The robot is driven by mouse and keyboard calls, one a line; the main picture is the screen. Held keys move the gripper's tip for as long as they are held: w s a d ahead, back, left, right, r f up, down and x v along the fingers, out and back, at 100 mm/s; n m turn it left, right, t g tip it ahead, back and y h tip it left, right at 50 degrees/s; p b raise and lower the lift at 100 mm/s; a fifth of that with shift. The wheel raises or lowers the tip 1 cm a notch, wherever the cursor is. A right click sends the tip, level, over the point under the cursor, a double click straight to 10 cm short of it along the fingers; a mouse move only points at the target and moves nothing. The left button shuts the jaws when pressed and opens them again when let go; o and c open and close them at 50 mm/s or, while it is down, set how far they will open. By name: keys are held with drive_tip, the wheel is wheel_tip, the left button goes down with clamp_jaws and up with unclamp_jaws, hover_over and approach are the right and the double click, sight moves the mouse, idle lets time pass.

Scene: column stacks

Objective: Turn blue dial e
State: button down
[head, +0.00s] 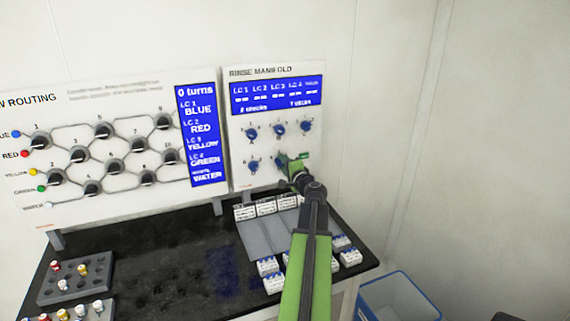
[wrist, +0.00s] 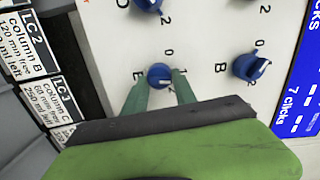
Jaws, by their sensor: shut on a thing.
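Blue dial e (wrist: 159,73) is a small round blue knob on the white rinse manifold panel (head: 234,150), with a letter E beside it in the wrist view. My gripper (wrist: 159,83) has its two green fingers on either side of this dial, shut on it. In the head view my gripper (head: 291,162) is at the lower row of dials and covers most of dial e. The marks 0 and 2 show near the dial, but its exact setting is hard to read.
Dial B (wrist: 250,67) and dial D (wrist: 149,4) are close by. A blue display (head: 276,95) is above the dials. White labelled boxes (head: 267,265) stand on the black bench below. The routing panel (head: 90,140) is to the left.

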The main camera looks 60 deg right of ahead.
drive_tip(key=shift+a+n, duration=0.1)
drive_tip(key=shift+n, duration=0.5)
drive_tip(key=c, duration=1)
unclamp_jaws()
